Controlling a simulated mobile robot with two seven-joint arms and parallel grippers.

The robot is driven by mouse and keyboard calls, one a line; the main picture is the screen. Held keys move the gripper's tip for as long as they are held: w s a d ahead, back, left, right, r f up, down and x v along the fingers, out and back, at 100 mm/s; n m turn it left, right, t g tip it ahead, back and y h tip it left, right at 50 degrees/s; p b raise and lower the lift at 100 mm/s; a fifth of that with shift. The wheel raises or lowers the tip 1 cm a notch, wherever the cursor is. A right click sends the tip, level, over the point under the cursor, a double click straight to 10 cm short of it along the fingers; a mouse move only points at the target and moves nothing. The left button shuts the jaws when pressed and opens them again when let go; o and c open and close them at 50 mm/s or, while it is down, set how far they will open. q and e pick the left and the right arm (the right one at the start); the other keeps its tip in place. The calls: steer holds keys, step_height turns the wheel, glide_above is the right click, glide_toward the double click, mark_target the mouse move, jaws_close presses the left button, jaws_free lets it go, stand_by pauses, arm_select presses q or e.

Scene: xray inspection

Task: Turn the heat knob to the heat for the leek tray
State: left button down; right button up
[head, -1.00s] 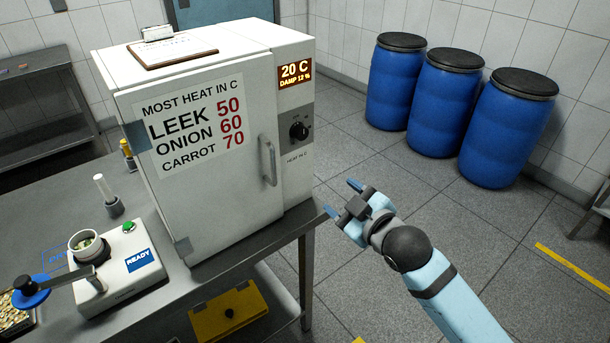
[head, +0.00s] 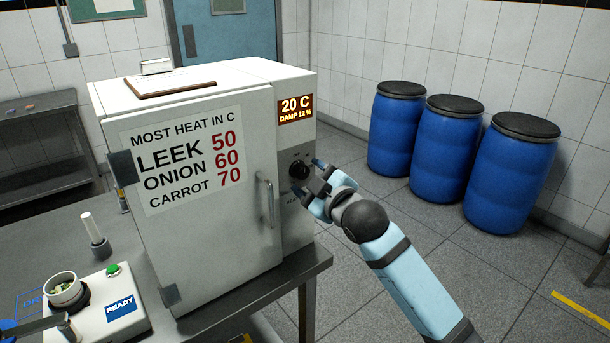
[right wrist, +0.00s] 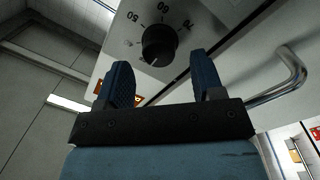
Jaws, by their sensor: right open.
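The black heat knob (head: 299,169) is on the right front panel of the white drying cabinet (head: 262,150), below a display reading 20 C, DAMP 12 %. The knob also shows in the right wrist view (right wrist: 159,45), with 50, 60 and 70 around it; its setting is hard to read. The door sign (head: 187,160) lists LEEK 50, ONION 60, CARROT 70. My right gripper (head: 308,177) is open and empty, close in front of the knob. In the right wrist view the knob appears beyond and between the blue fingertips (right wrist: 166,75), apparently untouched.
The cabinet's door handle (head: 266,202) is left of my right gripper. A READY device (head: 95,310) with a cup stands at the lower left of the table (head: 245,315). Blue barrels (head: 445,150) stand behind at the right; the floor between is clear.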

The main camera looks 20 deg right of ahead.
steer(key=shift+x, duration=1.15)
